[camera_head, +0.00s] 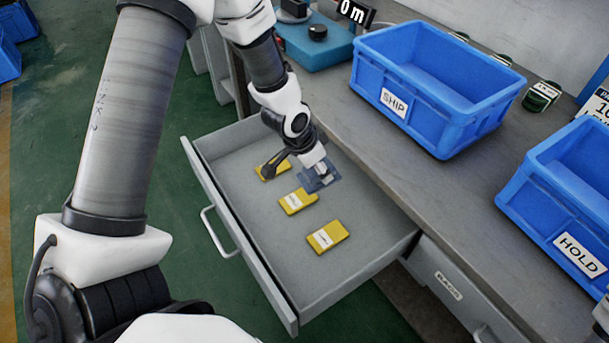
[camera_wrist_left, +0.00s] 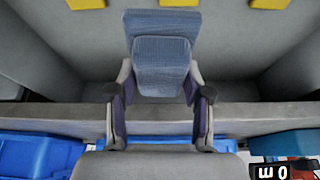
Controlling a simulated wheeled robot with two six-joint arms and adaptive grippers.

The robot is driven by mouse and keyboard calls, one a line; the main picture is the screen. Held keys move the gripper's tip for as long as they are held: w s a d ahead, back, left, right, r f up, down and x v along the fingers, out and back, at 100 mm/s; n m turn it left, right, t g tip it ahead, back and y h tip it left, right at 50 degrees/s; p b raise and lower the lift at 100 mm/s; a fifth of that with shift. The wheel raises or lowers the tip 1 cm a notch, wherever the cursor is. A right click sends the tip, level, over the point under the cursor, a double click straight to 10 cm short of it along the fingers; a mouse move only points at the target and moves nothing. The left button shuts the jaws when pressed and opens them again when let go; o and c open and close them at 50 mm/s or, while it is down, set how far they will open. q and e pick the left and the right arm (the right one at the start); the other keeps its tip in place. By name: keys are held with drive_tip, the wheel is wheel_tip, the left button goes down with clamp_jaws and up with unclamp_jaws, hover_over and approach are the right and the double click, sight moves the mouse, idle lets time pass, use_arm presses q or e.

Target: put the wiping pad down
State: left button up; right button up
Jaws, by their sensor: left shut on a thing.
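The wiping pad (camera_head: 311,183) is a blue-grey cloth piece in the open drawer (camera_head: 240,138), near its back right side. In the left wrist view the pad (camera_wrist_left: 160,22) shows a flat part and a raised part closer to me. My left gripper (camera_head: 322,170) reaches down into the drawer over the pad. In the left wrist view its fingers (camera_wrist_left: 160,85) stand on both sides of the raised part and are shut on it. I cannot tell whether the pad's underside touches the drawer floor.
Several yellow labelled packs lie in the drawer, one beside the pad (camera_head: 272,170), one just in front (camera_head: 292,203) and one nearer the front right (camera_head: 327,237). Blue SHIP (camera_head: 440,118) and HOLD (camera_head: 540,215) bins stand on the bench (camera_head: 400,165). The drawer's near left floor is clear.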

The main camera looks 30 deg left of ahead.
sight(314, 173)
use_arm(q)
drive_tip(key=shift+n, duration=0.3)
drive_tip(key=f+b, duration=0.1)
drive_tip(key=f, duration=0.1)
drive_tip(key=a+f+b, duration=0.1)
drive_tip(key=f, duration=0.1)
drive_tip(key=shift+f, duration=0.1)
drive_tip(key=shift+w+a, duration=0.25)
drive_tip(key=shift+a, duration=0.05)
drive_tip(key=w+a+p, duration=0.1)
drive_tip(key=w+a, duration=0.1)
drive_tip(key=w, duration=0.1)
drive_tip(key=shift+a+p, duration=0.3)
drive_tip(key=shift+a, duration=0.05)
drive_tip(key=w+a, duration=0.2)
drive_tip(key=w+a+f+b, duration=0.1)
drive_tip(key=w+a, duration=0.4)
drive_tip(key=w, duration=0.1)
drive_tip(key=shift+w+a+f+b, duration=0.15)
drive_tip(key=shift+a+b, duration=0.1)
drive_tip(key=shift+b, duration=0.05)
drive_tip(key=shift+a+f, duration=0.1)
drive_tip(key=shift+f, duration=0.25)
wheel_tip(314, 173, down, 3)
drive_tip(key=shift+r+b, duration=0.2)
drive_tip(key=shift+b, duration=0.45)
drive_tip(key=shift+w, duration=0.1)
use_arm(e)
wheel_tip(314, 173, down, 6)
drive_tip(key=shift+r, duration=0.1)
